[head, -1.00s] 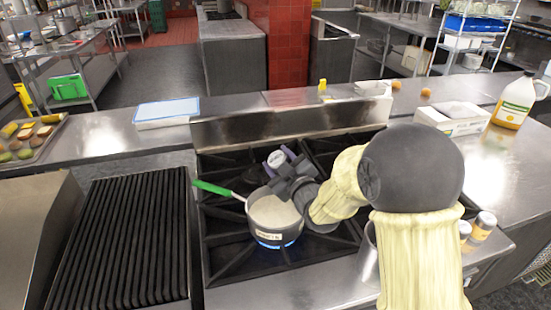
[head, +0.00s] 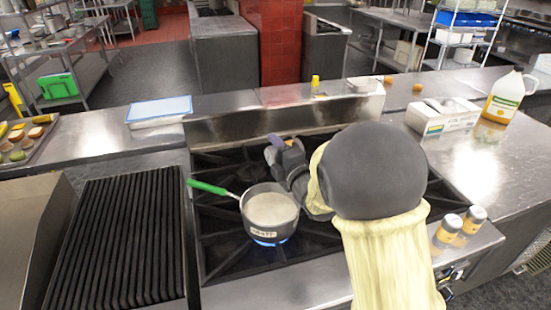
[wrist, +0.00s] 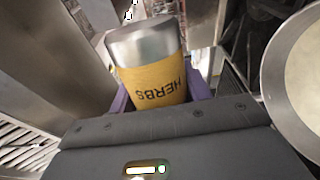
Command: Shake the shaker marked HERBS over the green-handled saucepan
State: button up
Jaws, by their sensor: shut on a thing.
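The shaker marked HERBS (wrist: 152,72), with a yellow label and metal cap, is held between the purple fingers of my gripper (wrist: 158,95) in the wrist view. In the head view my gripper (head: 279,147) is at the back right of the saucepan, and the shaker is mostly hidden by my arm. The green-handled saucepan (head: 262,228) sits on a lit burner with a blue flame and holds a pale, creamy liquid. Its green handle (head: 206,187) points left. The saucepan's rim and contents (wrist: 303,85) show at the right edge of the wrist view, beside the shaker.
Two similar shakers (head: 446,232) (head: 470,222) stand on the front right counter. A ridged grill (head: 125,240) lies left of the stove. A steel ledge (head: 235,128) runs behind the burners. A white box (head: 440,117) and a jug (head: 505,98) stand at the right.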

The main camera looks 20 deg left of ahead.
jog(key=shift+r+n+b, duration=0.1)
jog(key=shift+n+b, duration=0.75)
jog(key=shift+n, duration=0.25)
jog(key=shift+r+n+b, duration=0.45)
jog(key=shift+n+b, duration=0.05)
jog(key=shift+n, duration=0.5)
notch_tip(320, 180, down, 3)
jog(key=b, duration=0.4)
jog(key=shift+f, duration=0.15)
jog(key=shift+r, duration=0.2)
jog(key=shift+r+p, duration=0.4)
jog(key=shift+r, duration=1.15)
jog(key=shift+f, duration=0.1)
